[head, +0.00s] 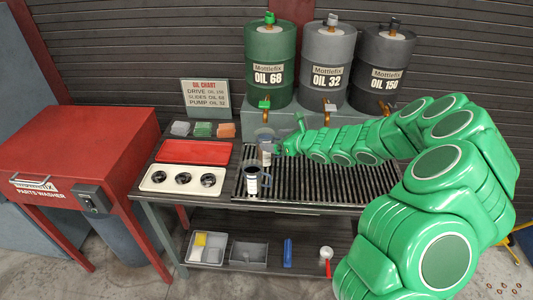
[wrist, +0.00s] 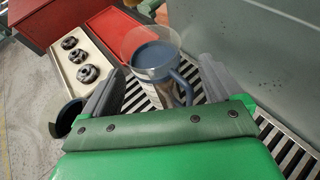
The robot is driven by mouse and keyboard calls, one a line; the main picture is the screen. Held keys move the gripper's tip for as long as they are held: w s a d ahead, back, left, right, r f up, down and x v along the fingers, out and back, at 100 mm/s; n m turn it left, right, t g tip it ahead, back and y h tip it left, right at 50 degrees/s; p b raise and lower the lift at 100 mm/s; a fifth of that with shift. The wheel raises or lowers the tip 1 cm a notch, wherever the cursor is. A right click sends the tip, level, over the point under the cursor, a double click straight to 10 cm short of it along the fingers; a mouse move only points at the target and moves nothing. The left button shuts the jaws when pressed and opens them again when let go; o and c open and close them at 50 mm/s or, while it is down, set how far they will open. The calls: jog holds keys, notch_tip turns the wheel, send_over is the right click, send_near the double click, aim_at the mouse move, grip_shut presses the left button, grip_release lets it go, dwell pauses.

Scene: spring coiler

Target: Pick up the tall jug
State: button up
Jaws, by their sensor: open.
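A clear jug (head: 265,144) with a blue handle stands upright on the slatted rack, near its back left corner. In the wrist view this jug (wrist: 152,52) has a wide round mouth, with a blue-grey surface inside. A second, dark-mouthed jug (head: 252,183) stands in front of it, and its rim (wrist: 66,117) shows left of my left finger. Which one is the tall jug is hard to tell. My gripper (head: 281,148) is open beside the clear jug; its fingers (wrist: 160,85) are on either side of the handle area. Contact cannot be seen.
The white tray (head: 154,186) with black ring parts and a red tray (head: 196,144) lie left of the rack (head: 330,170). Three oil drums (head: 328,65) with taps stand behind. The rack's right part is bare. A red parts washer (head: 75,145) stands at left.

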aim_at(260, 133)
jog(key=shift+s+x, duration=0.15)
jog(key=shift+x, duration=1.05)
jog(key=shift+s+x, duration=0.15)
jog(key=shift+x, duration=1.05)
jog(key=shift+a+f, duration=0.15)
jog(key=shift+f, duration=0.05)
jog(key=c, duration=1.6)
jog(key=shift+r, duration=0.1)
jog(key=shift+r, duration=0.65)
jog(key=shift+s+d+r, duration=0.15)
jog(key=shift+d+r, duration=0.05)
jog(key=shift+r, duration=0.3)
jog(key=shift+s+d+r, duration=0.1)
jog(key=shift+d+r, duration=0.15)
jog(key=shift+r, duration=0.3)
jog(key=s+d, duration=0.3)
jog(key=d, duration=0.1)
jog(key=s+d, duration=0.3)
jog(key=d, duration=0.2)
jog(key=s+d, duration=0.4)
jog(key=shift+d, duration=0.4)
